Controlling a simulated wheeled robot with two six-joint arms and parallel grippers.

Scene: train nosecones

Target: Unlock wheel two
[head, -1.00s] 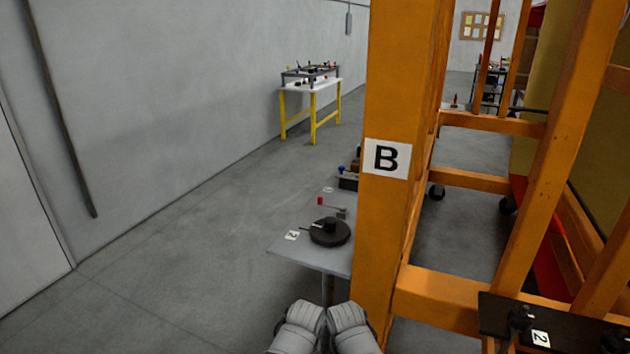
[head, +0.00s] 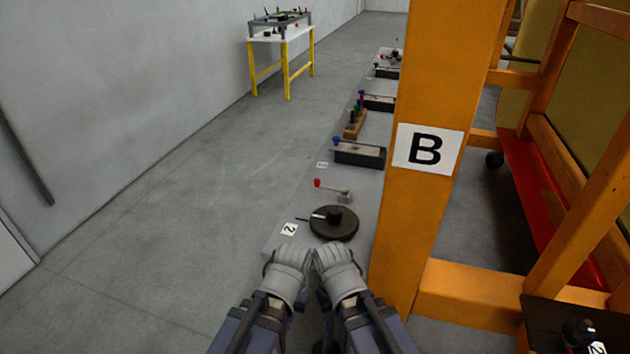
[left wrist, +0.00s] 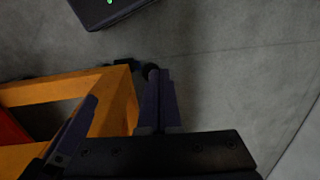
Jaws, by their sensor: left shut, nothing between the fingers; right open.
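A dark round wheel (head: 334,223) with a small rod on its hub lies on the narrow grey bench (head: 300,205) in the head view. A white label with a 2 (head: 289,229) lies beside it on the left. My left gripper (head: 290,256) is shut and empty, just in front of the bench's near end. My right gripper (head: 335,258) is close beside it, open and empty, below the wheel in the picture. Neither visibly touches the wheel. The fingertips are hard to make out. A lock on the wheel cannot be made out.
A red-knobbed lever (head: 333,190) and several blue-knobbed boxes (head: 359,153) stand farther along the bench. An orange post marked B (head: 428,149) rises close on the right. A dark panel (head: 565,330) sits at lower right. Open floor (head: 180,230) lies left.

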